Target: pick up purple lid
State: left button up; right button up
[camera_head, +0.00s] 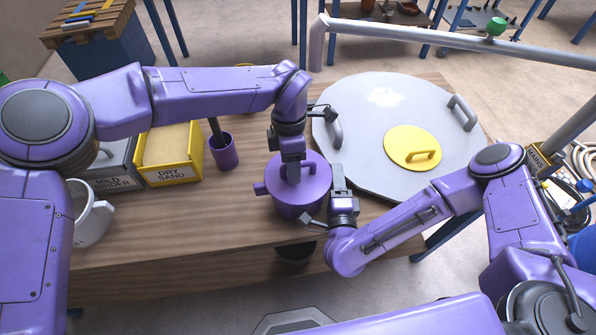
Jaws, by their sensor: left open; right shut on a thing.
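The purple lid (314,177) sits on top of a round purple pot (295,211) near the table's front edge. My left gripper (293,179) points down over the middle of the lid, and its fingers are open. It hides the lid's middle, so I cannot tell whether the fingers touch a knob there. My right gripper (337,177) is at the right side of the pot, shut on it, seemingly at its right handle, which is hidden. The pot's left handle (260,189) sticks out freely.
A large grey round lid (370,110) with a yellow hatch (405,146) lies right. A purple cup (223,152) with a dark stick, the yellow dry sand box (168,155), the grey mild binder box (113,165) and a white jug (91,220) stand left. Bare wood (190,215) lies in front.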

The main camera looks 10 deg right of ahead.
pick_arm(q)
grip_shut()
notch_tip(320, 180, up, 10)
jog(key=shift+r, duration=0.1)
jog(key=c, duration=0.6)
grip_release()
grip_shut()
jog(key=shift+r, duration=2.4)
